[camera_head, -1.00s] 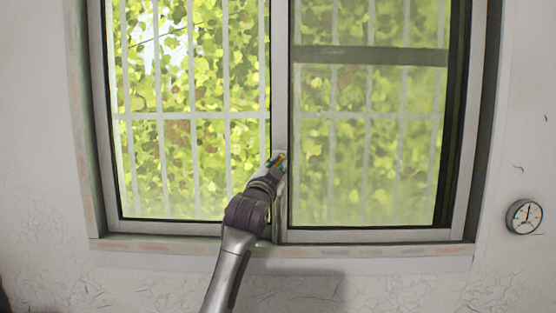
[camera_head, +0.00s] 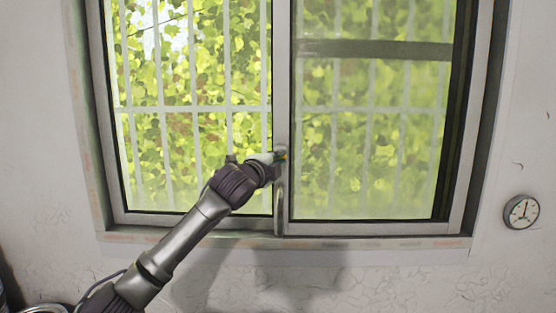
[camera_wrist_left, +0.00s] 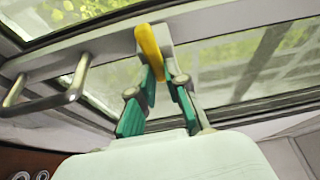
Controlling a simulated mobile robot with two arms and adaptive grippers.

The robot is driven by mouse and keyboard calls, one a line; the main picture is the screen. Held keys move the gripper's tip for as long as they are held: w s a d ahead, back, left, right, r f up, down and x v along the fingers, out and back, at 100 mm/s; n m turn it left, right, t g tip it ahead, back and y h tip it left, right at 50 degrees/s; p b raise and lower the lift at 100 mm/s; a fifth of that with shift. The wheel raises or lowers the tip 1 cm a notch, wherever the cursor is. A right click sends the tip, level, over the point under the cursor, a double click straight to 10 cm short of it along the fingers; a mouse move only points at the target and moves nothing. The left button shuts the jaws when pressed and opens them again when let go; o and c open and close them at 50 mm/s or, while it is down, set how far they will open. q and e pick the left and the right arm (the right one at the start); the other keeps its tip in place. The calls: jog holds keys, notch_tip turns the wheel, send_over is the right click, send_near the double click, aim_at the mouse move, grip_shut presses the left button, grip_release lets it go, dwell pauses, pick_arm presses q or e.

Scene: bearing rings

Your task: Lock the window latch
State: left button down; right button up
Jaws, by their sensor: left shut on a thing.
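The window latch is on the middle upright of the window frame. In the left wrist view the latch (camera_wrist_left: 148,45) shows as a yellow lever beside a pale grey block on the frame. My left gripper (camera_wrist_left: 163,76) has green fingers that reach up to the lever's lower end, and it is shut on the latch. The gripper hides most of the latch there. My right gripper is not in view.
A metal pull handle (camera_wrist_left: 52,104) stands out from the frame left of the latch in the left wrist view. In the head view the handle (camera_head: 280,205) is just below my gripper. A round gauge (camera_head: 521,211) hangs on the wall at the right.

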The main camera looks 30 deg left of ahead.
pick_arm(q)
jog(key=shift+a+r+m, duration=0.25)
jog(key=shift+r+m, duration=0.05)
jog(key=shift+r, duration=0.05)
dwell(0.3)
jog(key=c, duration=1.3)
grip_release()
jog(key=shift+o, duration=0.7)
jog(key=shift+w+a+f, duration=0.1)
jog(key=shift+w+f, duration=0.15)
jog(key=shift+f, duration=0.1)
jog(key=s, duration=1.2)
jog(key=shift+d, duration=0.35)
